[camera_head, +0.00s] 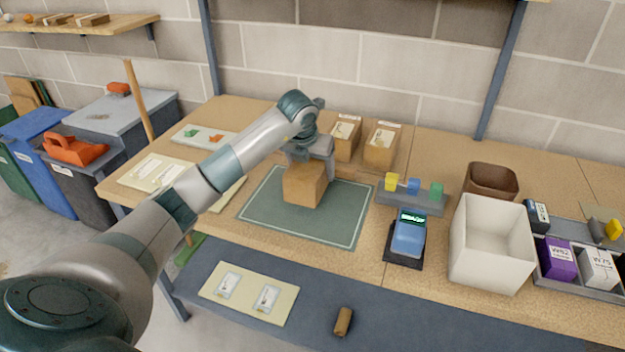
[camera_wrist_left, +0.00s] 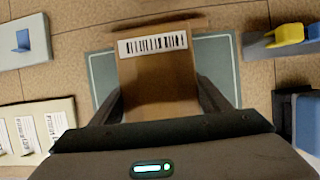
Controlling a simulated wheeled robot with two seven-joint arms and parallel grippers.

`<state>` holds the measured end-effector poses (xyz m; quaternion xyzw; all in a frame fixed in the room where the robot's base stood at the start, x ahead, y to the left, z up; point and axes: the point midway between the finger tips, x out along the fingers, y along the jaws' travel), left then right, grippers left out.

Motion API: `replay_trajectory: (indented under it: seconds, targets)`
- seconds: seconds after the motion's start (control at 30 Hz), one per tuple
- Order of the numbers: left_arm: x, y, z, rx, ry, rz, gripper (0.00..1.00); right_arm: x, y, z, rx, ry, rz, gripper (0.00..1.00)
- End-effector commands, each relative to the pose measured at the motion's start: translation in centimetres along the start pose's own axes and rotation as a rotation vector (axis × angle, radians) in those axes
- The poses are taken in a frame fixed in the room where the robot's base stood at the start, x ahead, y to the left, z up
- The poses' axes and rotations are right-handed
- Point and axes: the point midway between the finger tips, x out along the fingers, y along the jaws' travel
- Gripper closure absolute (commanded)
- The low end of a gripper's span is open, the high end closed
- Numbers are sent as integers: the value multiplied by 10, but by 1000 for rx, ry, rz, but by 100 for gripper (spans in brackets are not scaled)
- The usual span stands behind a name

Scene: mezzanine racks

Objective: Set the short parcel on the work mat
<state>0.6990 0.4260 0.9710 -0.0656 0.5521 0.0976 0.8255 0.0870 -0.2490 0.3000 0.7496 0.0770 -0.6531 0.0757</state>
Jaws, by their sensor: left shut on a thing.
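The short parcel (camera_head: 304,186) is a brown cardboard box at the middle of the work mat (camera_head: 262,211), a grey-green rectangle with a pale border line. My left gripper (camera_head: 308,160) reaches down from above and is shut on the parcel. In the left wrist view the parcel (camera_wrist_left: 157,75) sits between the two fingers, with a barcode label facing the camera. The mat (camera_wrist_left: 221,62) shows around and behind it. I cannot tell whether the parcel's underside touches the mat. My right gripper is not in view.
Two taller brown parcels (camera_head: 381,146) stand behind the mat near the wall. A rack with coloured blocks (camera_head: 411,195), a blue card terminal (camera_head: 408,237) and a white bin (camera_head: 491,246) stand to the right. Sheets with labels (camera_head: 155,172) lie left.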

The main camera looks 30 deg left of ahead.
Motion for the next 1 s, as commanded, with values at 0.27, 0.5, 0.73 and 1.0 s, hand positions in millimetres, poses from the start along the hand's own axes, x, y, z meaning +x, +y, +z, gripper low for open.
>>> replay_trajectory:
  seconds: [0.27,0.5,0.73,1.0]
  targets:
    - [6,0,-3,-1,1,0,73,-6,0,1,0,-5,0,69]
    - [30,-1,-13,0,2,-1,73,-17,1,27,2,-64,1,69]
    - [36,0,-14,0,-4,-1,73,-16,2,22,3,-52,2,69]
    - [38,0,-16,0,0,0,13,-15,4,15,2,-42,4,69]
